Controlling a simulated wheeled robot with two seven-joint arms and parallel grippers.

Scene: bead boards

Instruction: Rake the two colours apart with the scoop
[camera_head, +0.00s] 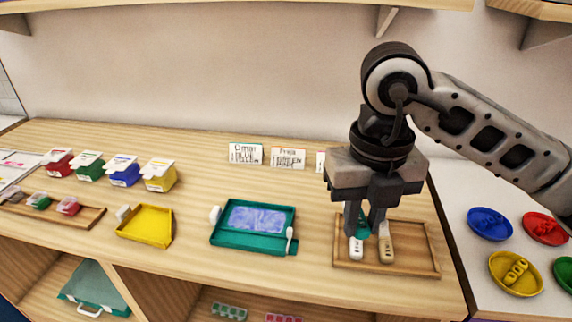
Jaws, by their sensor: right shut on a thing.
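My right gripper (366,229) points down over a wooden tray (412,268) at the right of the counter. Its fingers are shut on a teal thing (362,226), which may be the scoop; the fingers hide most of it. A white tool (356,247) and a beige tool (386,246) show just below the fingers. A teal tray (225,241) in the middle holds a blue-purple layer; single beads are too small to tell. A small white-handled tool (290,241) lies at its right edge. My left gripper is out of view.
A yellow tray (146,243) stands left of the teal tray. Coloured boxes (124,173) and a small wooden rack (85,216) are farther left. Name cards (246,153) stand behind. Coloured plates (490,223) lie on a white surface at right. Bare counter separates the trays.

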